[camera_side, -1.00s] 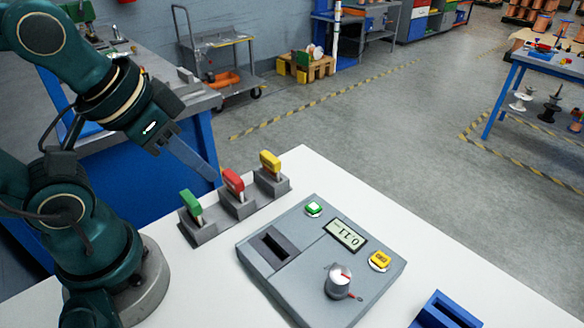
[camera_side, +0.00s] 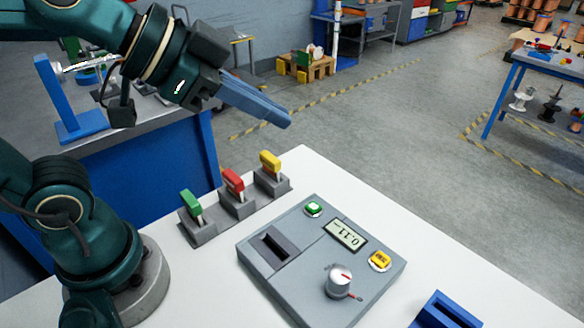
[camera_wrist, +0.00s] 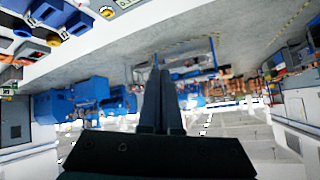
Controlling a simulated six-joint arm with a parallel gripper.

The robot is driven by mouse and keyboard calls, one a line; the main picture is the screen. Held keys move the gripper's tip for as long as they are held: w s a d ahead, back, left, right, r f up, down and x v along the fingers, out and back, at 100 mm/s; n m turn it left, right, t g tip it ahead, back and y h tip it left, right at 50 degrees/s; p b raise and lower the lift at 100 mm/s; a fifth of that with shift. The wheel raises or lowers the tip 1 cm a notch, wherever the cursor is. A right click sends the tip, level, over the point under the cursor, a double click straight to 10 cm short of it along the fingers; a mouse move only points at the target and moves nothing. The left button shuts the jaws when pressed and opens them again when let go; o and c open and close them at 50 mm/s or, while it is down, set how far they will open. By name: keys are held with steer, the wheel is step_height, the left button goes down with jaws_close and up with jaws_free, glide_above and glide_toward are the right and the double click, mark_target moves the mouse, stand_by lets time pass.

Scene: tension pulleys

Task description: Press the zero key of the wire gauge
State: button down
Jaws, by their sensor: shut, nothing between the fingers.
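The wire gauge (camera_side: 300,290) is a grey box on the white table in the side view. On its top are a green button (camera_side: 313,209), a display (camera_side: 346,235) reading about 0.11 upside down, a yellow key (camera_side: 381,260) with a small label I cannot read surely, a silver knob (camera_side: 339,281) and a dark slot (camera_side: 274,246). My gripper (camera_side: 284,120) is shut and empty, high above the table's far edge and behind the gauge, touching nothing. Its closed fingers (camera_wrist: 161,75) also show in the wrist view.
Green (camera_side: 191,205), red (camera_side: 233,182) and yellow (camera_side: 270,162) handled pieces stand in grey holders left of the gauge. A blue tray (camera_side: 443,312) sits at the front right.

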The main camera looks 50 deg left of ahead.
steer(key=w+d+r+m+t+h, duration=0.2)
steer(key=w+d+r+m, duration=0.15)
steer(key=w, duration=0.25)
steer(key=m+g+y, duration=0.2)
steer(key=m+g, duration=0.1)
steer(key=m, duration=0.1)
glide_above(373, 259)
step_height(373, 259, down, 12)
steer(key=shift+r, duration=0.1)
steer(key=shift+f, duration=0.2)
steer(key=shift+f, duration=4.2)
steer(key=shift+f, duration=0.1)
